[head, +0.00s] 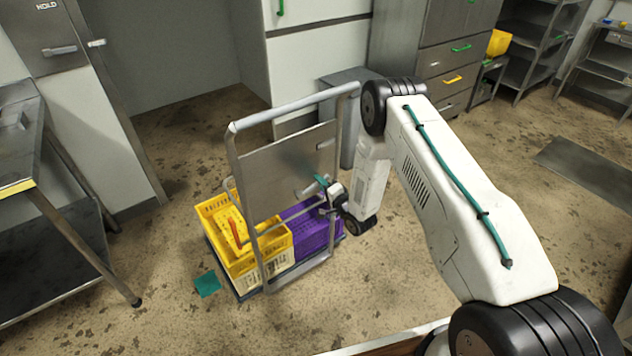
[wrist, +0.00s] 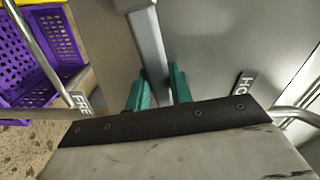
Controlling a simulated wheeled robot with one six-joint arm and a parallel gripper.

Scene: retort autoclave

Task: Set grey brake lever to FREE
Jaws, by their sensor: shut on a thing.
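The lever stands apart from both labels. In the head view my gripper (head: 325,184) is at the cart's grey panel (head: 285,170), where the lever is mostly hidden.
The cart's tubular frame (head: 238,165) rises around the panel. Yellow crates (head: 270,240) and a purple crate (head: 318,228) sit on the cart. A teal patch (head: 207,284) lies on the floor. A steel table (head: 60,150) stands at left. Floor at right is open.

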